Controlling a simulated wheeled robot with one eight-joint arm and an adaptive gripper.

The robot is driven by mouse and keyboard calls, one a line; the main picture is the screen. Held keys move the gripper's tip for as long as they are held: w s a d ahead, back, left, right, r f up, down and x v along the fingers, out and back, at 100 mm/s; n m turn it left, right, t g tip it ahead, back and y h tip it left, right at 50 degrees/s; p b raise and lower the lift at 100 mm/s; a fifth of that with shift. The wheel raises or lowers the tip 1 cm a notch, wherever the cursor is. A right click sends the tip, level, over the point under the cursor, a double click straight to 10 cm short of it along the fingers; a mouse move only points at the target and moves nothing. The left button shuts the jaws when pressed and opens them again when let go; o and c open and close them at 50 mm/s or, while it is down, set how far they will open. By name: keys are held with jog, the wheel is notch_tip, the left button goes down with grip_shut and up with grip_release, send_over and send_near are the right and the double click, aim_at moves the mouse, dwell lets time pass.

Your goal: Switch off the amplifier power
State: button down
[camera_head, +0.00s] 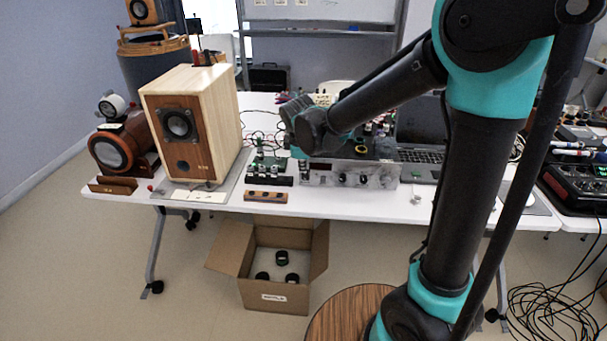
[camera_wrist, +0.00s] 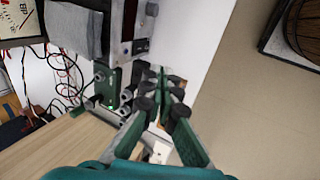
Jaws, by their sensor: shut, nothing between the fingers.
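A silver-fronted unit (camera_head: 352,175) with black knobs and a dark red display stands on the table; its front also shows in the wrist view (camera_wrist: 141,46). Left of it is a small green circuit module (camera_head: 268,163) with several knobs. In the wrist view this module (camera_wrist: 104,84) has a lit green light. I cannot tell for sure which of the two is the amplifier, nor make out its power switch. My gripper (camera_wrist: 163,92) is shut and empty, just beside the green module in that view. In the head view, my wrist hides its fingertips.
A light wood speaker (camera_head: 212,122) stands left of the module. A brown block with buttons (camera_head: 265,197) lies at the table's front edge. A laptop (camera_head: 421,155) is at the right. An open cardboard box (camera_head: 275,294) sits on the floor below. Loose cables run behind the module.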

aim_at(305, 175)
jog(key=shift+v, duration=1.5)
jog(key=shift+w, duration=0.1)
jog(key=shift+s+f+g, duration=0.25)
jog(key=shift+f+g, duration=0.35)
jog(key=x, duration=0.9)
jog(key=shift+w+d+f, duration=0.1)
jog(key=shift+w+f, duration=0.05)
jog(key=shift+f, duration=0.25)
jog(key=shift+w+f, duration=0.25)
jog(key=shift+w, duration=0.9)
jog(key=shift+w+f, duration=0.1)
jog(key=shift+w, duration=0.75)
